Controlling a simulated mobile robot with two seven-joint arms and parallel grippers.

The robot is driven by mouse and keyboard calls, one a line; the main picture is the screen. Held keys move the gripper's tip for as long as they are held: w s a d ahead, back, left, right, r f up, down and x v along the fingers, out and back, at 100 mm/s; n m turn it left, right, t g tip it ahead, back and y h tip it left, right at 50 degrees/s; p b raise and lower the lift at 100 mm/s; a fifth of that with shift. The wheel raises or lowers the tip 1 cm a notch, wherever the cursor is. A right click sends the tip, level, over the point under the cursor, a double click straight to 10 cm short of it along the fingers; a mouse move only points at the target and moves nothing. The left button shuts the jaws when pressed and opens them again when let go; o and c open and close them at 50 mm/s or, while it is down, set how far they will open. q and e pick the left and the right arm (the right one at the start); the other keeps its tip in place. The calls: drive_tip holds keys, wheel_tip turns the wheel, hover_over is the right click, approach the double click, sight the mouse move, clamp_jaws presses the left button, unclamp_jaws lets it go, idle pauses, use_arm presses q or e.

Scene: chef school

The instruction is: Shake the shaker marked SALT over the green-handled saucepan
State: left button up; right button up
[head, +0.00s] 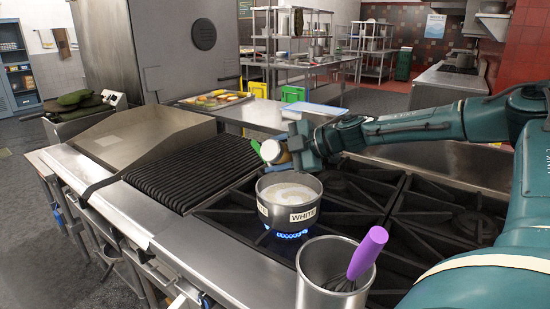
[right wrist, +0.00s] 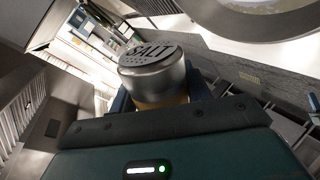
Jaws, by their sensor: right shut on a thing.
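My right gripper (head: 290,149) is shut on the shaker (head: 271,151), which has a metal cap and a yellowish body. In the right wrist view the cap (right wrist: 152,68) reads SALT. The shaker is tilted, its cap toward the left, above the far rim of the saucepan. The metal saucepan (head: 263,209) holds a pale liquid and bears a label reading WHITE. A green piece (head: 256,147) shows beside the shaker, apparently the pan's handle; its joint with the pan is not clear. The pan's rim also shows in the right wrist view (right wrist: 228,22). My left gripper is out of view.
The saucepan stands over a lit blue flame on the black stove grates (head: 440,215). A metal pot (head: 313,275) with a purple-handled whisk (head: 367,253) stands close in front. A ribbed grill (head: 195,170) lies to the left. A tray of food (head: 215,100) sits farther back.

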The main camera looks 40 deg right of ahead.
drive_tip(key=shift+r, duration=0.25)
drive_tip(key=shift+f+b, duration=0.15)
drive_tip(key=shift+b, duration=0.15)
idle(0.4)
